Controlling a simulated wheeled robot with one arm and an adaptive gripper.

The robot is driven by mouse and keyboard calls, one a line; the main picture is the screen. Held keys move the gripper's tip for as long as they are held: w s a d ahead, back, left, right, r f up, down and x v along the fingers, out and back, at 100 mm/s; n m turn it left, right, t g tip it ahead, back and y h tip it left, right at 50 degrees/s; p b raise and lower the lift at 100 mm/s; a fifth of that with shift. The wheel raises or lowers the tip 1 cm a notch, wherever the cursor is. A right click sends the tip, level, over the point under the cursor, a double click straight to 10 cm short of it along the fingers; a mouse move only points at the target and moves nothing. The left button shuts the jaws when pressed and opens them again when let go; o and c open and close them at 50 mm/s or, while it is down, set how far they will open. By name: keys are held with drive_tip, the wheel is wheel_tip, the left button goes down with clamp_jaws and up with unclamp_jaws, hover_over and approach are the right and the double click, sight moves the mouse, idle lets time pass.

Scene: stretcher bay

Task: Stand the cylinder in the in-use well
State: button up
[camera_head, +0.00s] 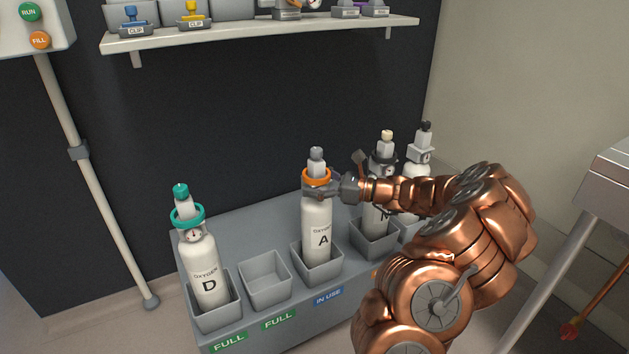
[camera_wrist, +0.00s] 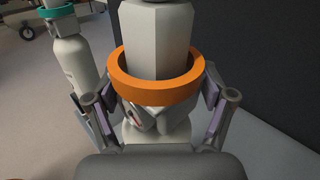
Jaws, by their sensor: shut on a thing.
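A white oxygen cylinder marked A (camera_head: 318,225), with an orange collar (camera_head: 316,176) and a grey top, stands upright in the grey well (camera_head: 318,278) above the blue IN USE label (camera_head: 328,297). Its base is hidden by the well's walls, so I cannot tell if it touches the floor of the well. My gripper (camera_head: 322,190) is shut on this cylinder at its neck, just below the collar. In the wrist view the orange collar (camera_wrist: 157,92) sits between the two fingers, with part of a gauge below it.
Cylinder D (camera_head: 206,270), with a teal collar, stands in the left FULL well. The FULL well (camera_head: 266,280) beside it is empty. Two more cylinders, N (camera_head: 376,215) and one behind (camera_head: 417,165), stand right of A near my arm. A shelf (camera_head: 260,36) hangs above.

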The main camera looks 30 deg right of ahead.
drive_tip(key=shift+r, duration=0.1)
idle(0.3)
drive_tip(key=o, duration=1.7)
drive_tip(key=shift+s+d+r+p, duration=0.1)
drive_tip(key=shift+s+d+p, duration=0.2)
drive_tip(key=shift+p, duration=0.05)
drive_tip(key=shift+r+p+v, duration=0.2)
drive_tip(key=shift+p+v, duration=0.9)
drive_tip(key=shift+v, duration=0.55)
drive_tip(key=shift+r+p+v, duration=0.2)
drive_tip(key=shift+p+v, duration=0.85)
drive_tip(key=shift+v, duration=0.65)
